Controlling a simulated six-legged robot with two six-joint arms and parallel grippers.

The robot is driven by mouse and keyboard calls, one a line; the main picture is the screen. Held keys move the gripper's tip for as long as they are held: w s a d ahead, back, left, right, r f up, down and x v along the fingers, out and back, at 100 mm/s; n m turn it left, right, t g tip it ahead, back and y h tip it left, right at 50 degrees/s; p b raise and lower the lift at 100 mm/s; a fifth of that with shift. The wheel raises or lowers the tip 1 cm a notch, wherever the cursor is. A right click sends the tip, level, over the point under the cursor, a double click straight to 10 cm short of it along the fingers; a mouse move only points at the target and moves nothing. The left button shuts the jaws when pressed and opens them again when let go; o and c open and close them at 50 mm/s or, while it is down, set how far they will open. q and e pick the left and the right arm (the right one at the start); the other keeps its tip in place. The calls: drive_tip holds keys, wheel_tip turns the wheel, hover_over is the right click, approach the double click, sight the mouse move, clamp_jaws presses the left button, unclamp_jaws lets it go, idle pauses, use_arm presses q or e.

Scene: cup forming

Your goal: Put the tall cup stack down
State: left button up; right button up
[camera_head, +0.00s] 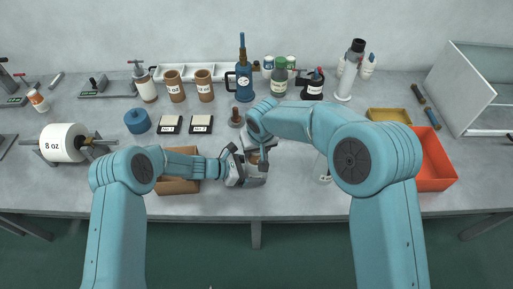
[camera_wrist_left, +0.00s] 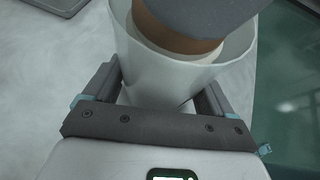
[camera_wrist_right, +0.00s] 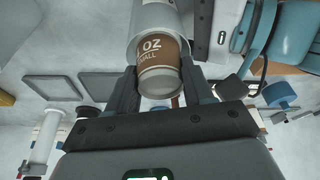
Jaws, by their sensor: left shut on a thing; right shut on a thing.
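A white cup (camera_wrist_left: 150,70) stands between my left gripper's fingers (camera_wrist_left: 163,90), which are shut on it. A brown cup (camera_wrist_left: 178,38) sits inside the white cup, with a dark grey round part on top. In the right wrist view my right gripper (camera_wrist_right: 160,85) is shut on the brown cup (camera_wrist_right: 160,62), whose white label includes "OZ" and "SMALL". The white cup (camera_wrist_right: 156,20) also shows there, around the brown cup's far end. In the head view my left gripper (camera_head: 246,172) and right gripper (camera_head: 258,145) meet near the table's middle and hide most of the cups.
A brown box (camera_head: 178,186) lies left of my left gripper. A red tray (camera_head: 437,165) and yellow tray (camera_head: 389,115) are at right. Bottles, a blue pump (camera_head: 243,80) and brown canisters (camera_head: 204,86) stand at the back. Grey table (camera_head: 290,200) is clear near the front edge.

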use_arm(q)
drive_tip(key=shift+f, duration=0.1)
use_arm(e)
drive_tip(key=shift+f, duration=0.1)
drive_tip(key=o, duration=1.1)
drive_tip(key=v, duration=1.2)
use_arm(q)
drive_tip(key=o, duration=1)
drive_tip(key=shift+a, duration=0.1)
